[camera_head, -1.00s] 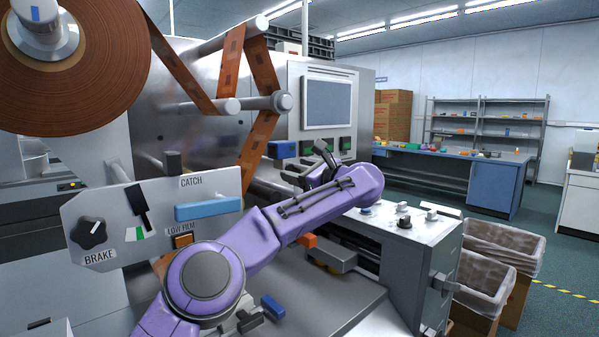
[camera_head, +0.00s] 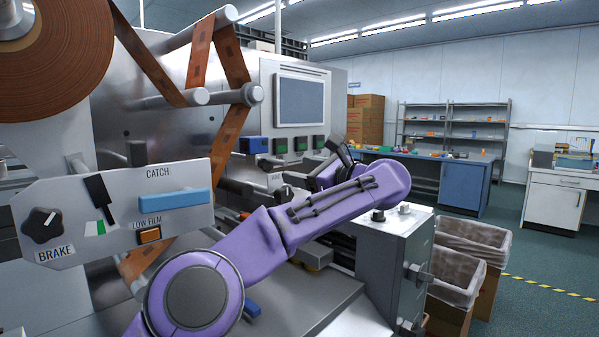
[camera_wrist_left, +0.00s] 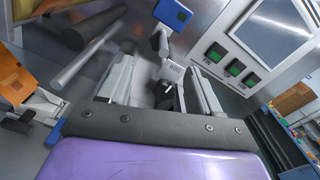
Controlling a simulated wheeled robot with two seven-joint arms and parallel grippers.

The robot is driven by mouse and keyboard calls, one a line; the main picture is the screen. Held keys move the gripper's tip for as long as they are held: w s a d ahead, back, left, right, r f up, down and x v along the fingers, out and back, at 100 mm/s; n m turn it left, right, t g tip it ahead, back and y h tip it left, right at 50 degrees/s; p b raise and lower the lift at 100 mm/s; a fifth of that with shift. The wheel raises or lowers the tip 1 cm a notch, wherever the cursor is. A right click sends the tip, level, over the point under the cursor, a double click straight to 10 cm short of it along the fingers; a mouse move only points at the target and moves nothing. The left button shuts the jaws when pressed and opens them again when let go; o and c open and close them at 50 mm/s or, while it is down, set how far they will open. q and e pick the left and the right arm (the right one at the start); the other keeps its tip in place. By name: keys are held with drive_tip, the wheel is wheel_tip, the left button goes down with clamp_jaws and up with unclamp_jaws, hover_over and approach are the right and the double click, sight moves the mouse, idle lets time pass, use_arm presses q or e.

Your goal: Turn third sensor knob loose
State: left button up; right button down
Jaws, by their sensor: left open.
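A blue sensor (camera_head: 257,145) sits on the machine below the screen. In the left wrist view the blue sensor (camera_wrist_left: 172,14) is at the top, on a grey stem running down to a labelled bracket (camera_wrist_left: 173,70). A small black knob (camera_wrist_left: 166,96) shows below the bracket. My left gripper (camera_head: 276,170) reaches toward the machine from the right, partly hidden by my purple forearm. In the wrist view the left gripper (camera_wrist_left: 160,72) is open, its grey fingers on either side of the bracket and knob; contact cannot be told. My right gripper is not seen.
A screen (camera_head: 301,101) with green buttons (camera_head: 301,143) is just right of the sensor. The orange film (camera_head: 238,70) runs over rollers at left. A panel with a brake knob (camera_head: 42,225) stands in front. A grey machine housing (camera_head: 393,250) is at right.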

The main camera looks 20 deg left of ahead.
use_arm(q)
wheel_tip(320, 180, up, 6)
drive_tip(key=s+d+f+y+p, duration=0.1)
drive_tip(key=d+y+p, duration=0.1)
drive_tip(key=m+t+p, duration=0.3)
drive_tip(key=m+t, duration=0.2)
drive_tip(key=m, duration=0.7)
approach(269, 165)
drive_tip(key=p+x, duration=0.4)
drive_tip(key=x, duration=0.5)
drive_tip(key=shift+a, duration=0.15)
